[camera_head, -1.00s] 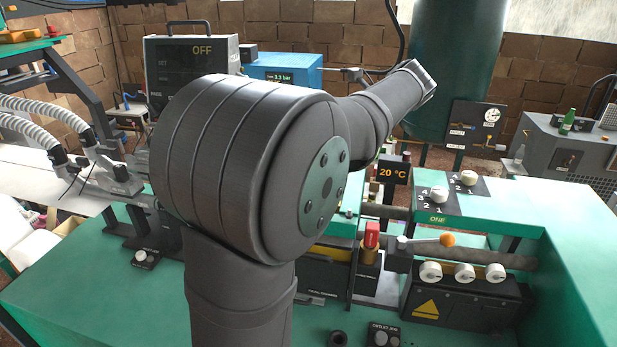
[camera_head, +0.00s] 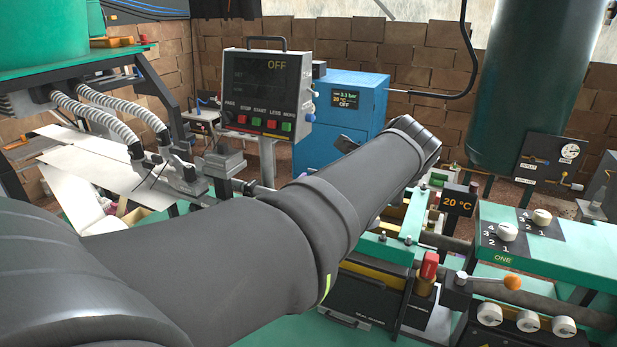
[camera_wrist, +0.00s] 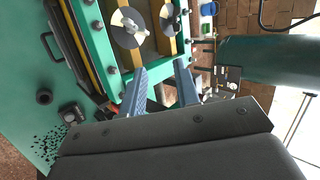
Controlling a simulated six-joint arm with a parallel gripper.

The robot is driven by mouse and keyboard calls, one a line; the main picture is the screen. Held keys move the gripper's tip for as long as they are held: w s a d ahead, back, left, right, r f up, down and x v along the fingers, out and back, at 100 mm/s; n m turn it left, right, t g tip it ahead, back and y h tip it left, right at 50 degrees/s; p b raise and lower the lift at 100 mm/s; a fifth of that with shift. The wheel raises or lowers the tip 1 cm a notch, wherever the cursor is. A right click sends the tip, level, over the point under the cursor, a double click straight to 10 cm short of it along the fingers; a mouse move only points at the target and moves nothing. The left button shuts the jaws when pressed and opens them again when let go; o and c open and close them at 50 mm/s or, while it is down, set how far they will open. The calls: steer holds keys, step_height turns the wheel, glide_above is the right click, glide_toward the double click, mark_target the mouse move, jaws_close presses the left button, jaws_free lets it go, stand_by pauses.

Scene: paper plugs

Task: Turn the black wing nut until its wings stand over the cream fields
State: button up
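Two round discs with cream and dark fields show at the top of the wrist view, a left disc (camera_wrist: 127,27) and a right disc (camera_wrist: 168,18). Small hardware sits at their centres, but I cannot make out which is the black wing nut or how its wings stand. My gripper (camera_wrist: 161,68) has its two blue-grey fingers spread, with nothing between them. The fingertips are below the discs in the picture and apart from them. In the head view my own arm hides the gripper and the discs.
The discs sit on a green-framed machine (camera_wrist: 88,45). An OFF panel (camera_head: 265,90) and a blue box (camera_head: 345,110) stand behind.

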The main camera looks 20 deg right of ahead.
steer(key=shift+s+a+f+n+t+h, duration=0.15)
steer(key=shift+s+a+n+h, duration=0.2)
steer(key=shift+s+a+n, duration=0.3)
steer(key=shift+s+a+f+n+t+h, duration=0.1)
steer(key=shift+s+a+f+n+h, duration=0.15)
steer(key=shift+s+a+n, duration=0.45)
steer(key=shift+s+a+f+n+t+h, duration=0.1)
steer(key=shift+s+a+n+h, duration=0.25)
steer(key=shift+a, duration=0.6)
steer(key=shift+w, duration=0.1)
steer(key=shift+c, duration=0.2)
steer(key=c, duration=0.4)
steer(key=shift+w+d+n, duration=0.15)
steer(key=shift+n, duration=0.15)
jaws_close()
steer(key=w+d+f+n+y, duration=0.1)
steer(key=w+d+f+n, duration=0.2)
steer(key=w+n, duration=0.3)
steer(key=w+d+f+n+g+y, duration=0.1)
steer(key=w+d+f+n, duration=0.3)
steer(key=n, duration=0.7)
steer(key=w+d+f+n+g+y, duration=0.1)
steer(key=w+d+f+n+y, duration=0.1)
steer(key=w+d+f+n, duration=0.2)
steer(key=shift+w+d+f+n, duration=0.2)
steer(key=shift+w+d+n, duration=1.7)
steer(key=shift+n, duration=0.7)
